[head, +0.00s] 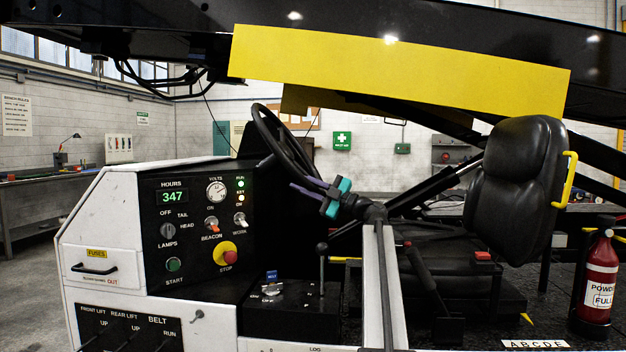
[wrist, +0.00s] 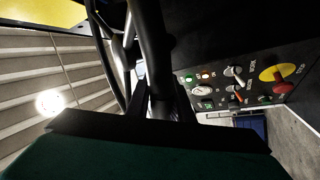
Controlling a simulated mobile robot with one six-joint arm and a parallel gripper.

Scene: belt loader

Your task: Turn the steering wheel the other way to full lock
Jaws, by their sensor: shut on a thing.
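The black steering wheel (head: 287,138) stands tilted beside the control panel, in front of the seat. My gripper (head: 306,188), with purple fingers and a teal body, is at the lower right part of the wheel rim. In the wrist view the rim (wrist: 152,50) runs down between the two dark fingers of my gripper (wrist: 164,100), which are shut on it. The exact contact is dark and partly hidden.
The white console (head: 110,215) with its switches and red stop button (head: 226,253) is left of the wheel. The black seat (head: 515,185) and a red fire extinguisher (head: 598,275) are at the right. The yellow-sided boom (head: 400,75) passes overhead.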

